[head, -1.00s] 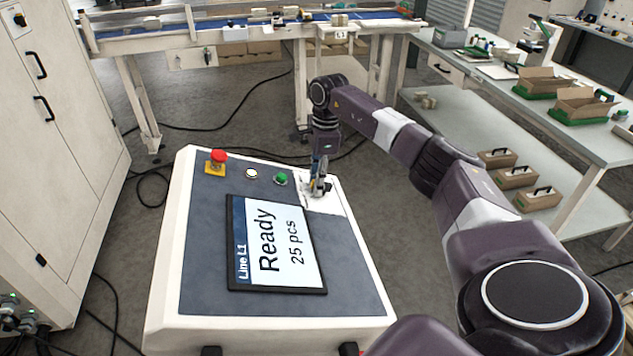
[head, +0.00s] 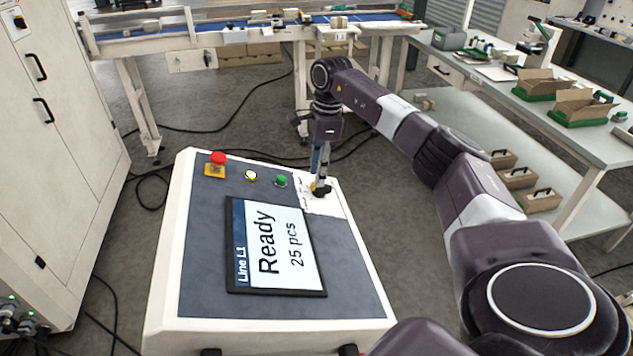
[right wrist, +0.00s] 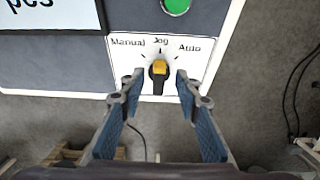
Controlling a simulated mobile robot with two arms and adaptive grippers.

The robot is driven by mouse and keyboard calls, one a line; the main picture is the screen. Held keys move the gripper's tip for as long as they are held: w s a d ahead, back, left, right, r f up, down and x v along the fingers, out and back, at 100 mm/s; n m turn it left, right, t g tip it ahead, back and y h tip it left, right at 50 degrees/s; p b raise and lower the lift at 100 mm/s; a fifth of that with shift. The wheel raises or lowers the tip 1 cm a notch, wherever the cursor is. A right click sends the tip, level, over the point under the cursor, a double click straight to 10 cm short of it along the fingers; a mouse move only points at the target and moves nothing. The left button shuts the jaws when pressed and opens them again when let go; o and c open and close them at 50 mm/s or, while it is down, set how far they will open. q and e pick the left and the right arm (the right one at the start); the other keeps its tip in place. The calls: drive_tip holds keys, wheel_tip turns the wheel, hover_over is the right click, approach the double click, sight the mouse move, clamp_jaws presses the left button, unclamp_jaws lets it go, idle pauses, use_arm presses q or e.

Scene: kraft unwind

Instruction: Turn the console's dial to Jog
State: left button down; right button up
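The console (head: 195,260) stands in front of me, with a white dial plate (head: 331,206) at its far right corner. The right wrist view shows the labels Manual, Jog and Auto on this plate (right wrist: 203,62). The dial (right wrist: 159,69) has a yellow grip on a black base, and its yellow part appears to point up at Jog. My right gripper (right wrist: 160,80) is open, with one finger on each side of the dial and a gap visible on both sides. In the head view my right gripper (head: 319,188) partly hides the dial. My left gripper is not in view.
The console also carries a red stop button (head: 217,159), a white lamp button (head: 250,175), a green button (head: 281,181) and a screen (head: 277,246) reading "Ready, 25 pcs". A cabinet (head: 60,130) stands at left, a workbench (head: 560,135) at right.

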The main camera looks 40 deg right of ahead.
wheel_tip(320, 180, up, 8)
drive_tip(key=shift+s+d+f, duration=0.15)
drive_tip(key=shift+s+d, duration=0.1)
drive_tip(key=shift+d, duration=0.15)
idle(0.3)
